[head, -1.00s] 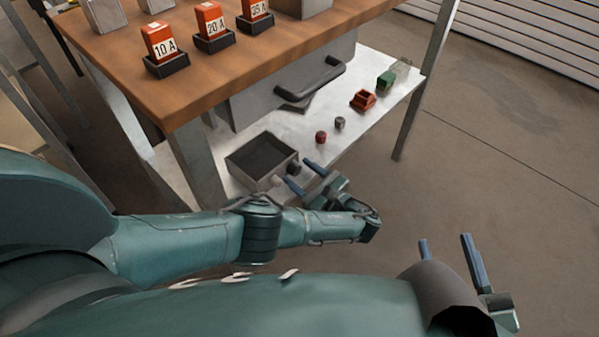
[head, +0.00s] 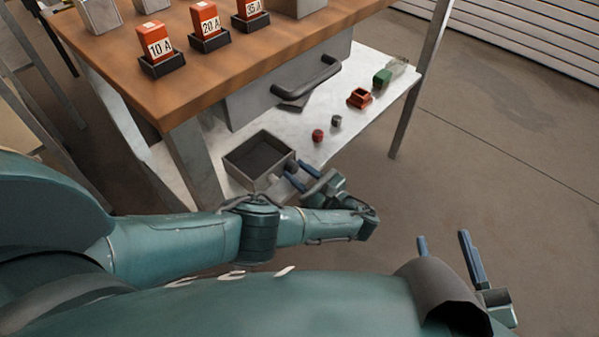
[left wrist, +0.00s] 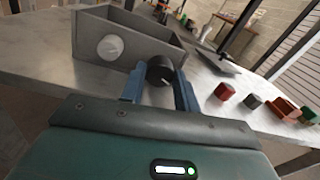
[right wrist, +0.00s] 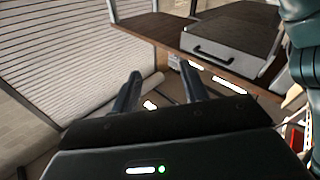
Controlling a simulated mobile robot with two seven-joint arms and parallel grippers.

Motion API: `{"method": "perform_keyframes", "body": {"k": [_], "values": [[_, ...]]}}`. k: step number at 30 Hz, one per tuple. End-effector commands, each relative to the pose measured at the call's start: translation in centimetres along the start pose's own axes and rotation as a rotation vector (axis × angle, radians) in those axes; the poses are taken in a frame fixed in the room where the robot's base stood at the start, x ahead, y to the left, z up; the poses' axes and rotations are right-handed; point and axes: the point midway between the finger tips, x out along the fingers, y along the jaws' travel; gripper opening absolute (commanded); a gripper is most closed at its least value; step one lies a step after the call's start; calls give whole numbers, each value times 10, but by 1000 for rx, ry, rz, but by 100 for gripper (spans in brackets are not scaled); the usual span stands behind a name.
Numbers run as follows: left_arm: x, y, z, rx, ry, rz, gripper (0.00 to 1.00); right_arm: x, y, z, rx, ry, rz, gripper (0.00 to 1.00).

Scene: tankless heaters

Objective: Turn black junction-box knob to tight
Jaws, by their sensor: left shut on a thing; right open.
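The junction box is an open grey box (head: 230,169) on the lower white shelf; it also shows in the left wrist view (left wrist: 150,38). A white knob (left wrist: 110,47) sits on its front wall. The black knob (left wrist: 160,70), with a pale pointer line, is at the box's right end. My left gripper (left wrist: 160,88) is shut on the black knob, one blue finger on each side; it also shows in the head view (head: 299,177). Any tight marking is not readable. My right gripper (head: 444,240) is open and empty over the floor; its fingers show in the right wrist view (right wrist: 160,80).
A red knob (head: 318,135), a small grey piece (head: 336,121), an orange part (head: 360,98) and a green part (head: 383,77) lie on the shelf (head: 335,155). A grey case with a black handle (head: 305,82) and the wooden tabletop (head: 120,70) are above and behind. Floor at right is clear.

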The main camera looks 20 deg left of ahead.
Motion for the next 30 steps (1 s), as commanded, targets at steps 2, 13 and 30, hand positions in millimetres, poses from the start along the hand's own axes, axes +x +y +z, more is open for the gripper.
{"method": "perform_keyframes", "body": {"k": [2, 13, 30], "values": [[0, 0, 1, 29, 3, 0, 8, 0, 0, -2, -3, 1, 0, 44], [0, -1, 1, 285, 16, 3, 8, 2, 6, 1, 14, -59, 18, 44], [1, -1, 1, 573, 30, 6, 8, 0, 8, 1, 26, -93, 21, 44]]}}
